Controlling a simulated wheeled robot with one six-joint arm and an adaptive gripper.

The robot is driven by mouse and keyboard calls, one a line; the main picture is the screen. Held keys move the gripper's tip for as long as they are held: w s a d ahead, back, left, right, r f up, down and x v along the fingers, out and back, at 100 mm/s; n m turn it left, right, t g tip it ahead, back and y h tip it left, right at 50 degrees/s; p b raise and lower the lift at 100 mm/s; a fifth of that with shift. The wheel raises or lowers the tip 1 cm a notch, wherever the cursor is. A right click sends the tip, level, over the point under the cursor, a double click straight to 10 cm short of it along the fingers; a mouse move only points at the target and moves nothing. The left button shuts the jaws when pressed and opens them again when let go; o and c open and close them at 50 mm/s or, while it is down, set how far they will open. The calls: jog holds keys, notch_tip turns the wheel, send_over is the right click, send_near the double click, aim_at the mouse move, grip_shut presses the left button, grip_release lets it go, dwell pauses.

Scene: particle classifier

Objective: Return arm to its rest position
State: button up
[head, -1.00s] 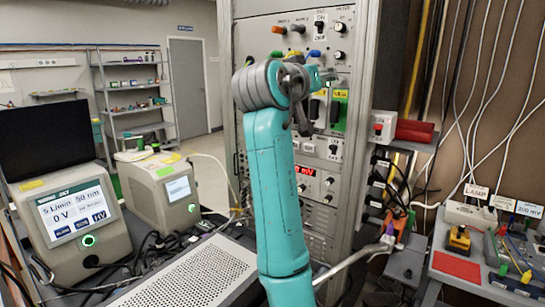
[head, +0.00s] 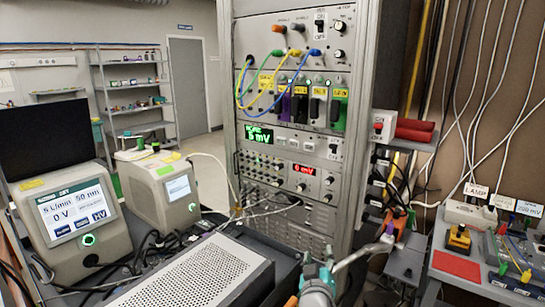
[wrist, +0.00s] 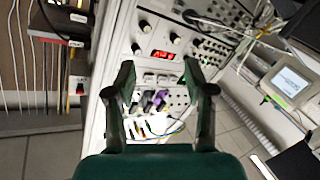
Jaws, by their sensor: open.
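My gripper (wrist: 160,85) shows in the wrist view with its two dark fingers spread apart and nothing between them. Beyond the fingers is the front of the instrument rack (wrist: 165,28), seen turned over, with a red display and coloured plugs. In the head view only a small part of my arm (head: 318,285) shows at the bottom edge, in front of the rack (head: 265,165). My fingers are not clearly visible there.
A classifier unit with a screen (head: 75,215) and a smaller unit (head: 160,190) stand at the left. A perforated metal box (head: 195,275) lies in front of the rack. A bench (head: 450,285) with a red pad (head: 457,266) is at the right.

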jog(key=s+d+f+g+y, duration=0.1)
jog(key=s+d+f+y, duration=0.1)
jog(key=s+f, duration=1)
jog(key=s+d+f+y, duration=0.1)
jog(key=s+d+f, duration=0.1)
jog(key=s+f, duration=0.95)
jog(key=s+r+m, duration=0.1)
jog(key=s+r, duration=0.2)
jog(key=s, duration=0.8)
jog(key=s+d+r+m, duration=0.1)
jog(key=s+r, duration=0.2)
jog(key=s, duration=0.8)
jog(key=s+d+r+m+g, duration=0.1)
jog(key=s+r, duration=0.2)
jog(key=s, duration=0.8)
jog(key=shift+s+d+r, duration=0.15)
jog(key=shift+s+r, duration=0.1)
jog(key=shift+r, duration=0.1)
